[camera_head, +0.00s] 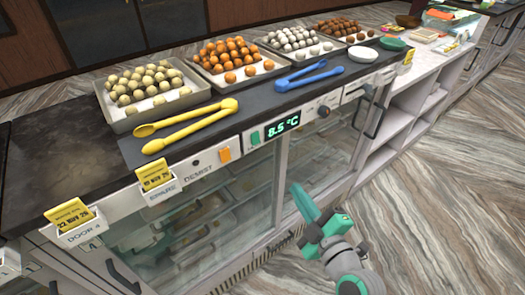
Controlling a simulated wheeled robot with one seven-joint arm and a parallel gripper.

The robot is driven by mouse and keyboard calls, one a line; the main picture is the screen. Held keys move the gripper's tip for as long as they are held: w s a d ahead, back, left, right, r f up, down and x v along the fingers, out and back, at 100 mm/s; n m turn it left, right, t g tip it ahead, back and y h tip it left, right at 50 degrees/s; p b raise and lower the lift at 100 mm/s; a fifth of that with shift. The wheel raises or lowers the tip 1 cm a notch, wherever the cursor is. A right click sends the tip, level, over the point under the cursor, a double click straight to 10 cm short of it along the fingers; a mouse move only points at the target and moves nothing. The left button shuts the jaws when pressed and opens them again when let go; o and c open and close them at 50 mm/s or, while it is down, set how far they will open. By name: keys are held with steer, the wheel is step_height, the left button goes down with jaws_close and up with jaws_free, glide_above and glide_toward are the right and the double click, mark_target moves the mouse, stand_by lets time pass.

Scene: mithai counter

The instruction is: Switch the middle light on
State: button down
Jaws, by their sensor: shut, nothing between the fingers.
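The counter's front panel carries an orange rocker switch (225,155) beside a DEMIST label and a green rocker switch (255,138) just left of a lit 8.5 °C display (284,125). A dark round knob (323,112) sits right of the display. No label that I can read marks a middle light switch, and I cannot tell whether any light is on. My gripper (299,193) is shut and empty, in front of the glass doors. It is below and right of the switches, apart from the panel.
Several trays of round sweets (151,92) stand along the counter top. Yellow tongs (186,124), blue tongs (309,75) and a white bowl (362,54) lie in front of them. Price cards (70,214) stick up at the front left edge. The floor (450,190) at right is clear.

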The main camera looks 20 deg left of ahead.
mark_target(252, 144)
step_height(252, 144, up, 9)
steer(key=s+n+g+y, duration=0.2)
steer(key=n+g, duration=0.2)
steer(key=n, duration=0.6)
steer(key=shift+s+a+f+y, duration=0.15)
steer(key=shift+s+f+y, duration=0.05)
steer(key=shift+y, duration=0.1)
steer(key=x, duration=1.4)
steer(key=shift+w, duration=0.1)
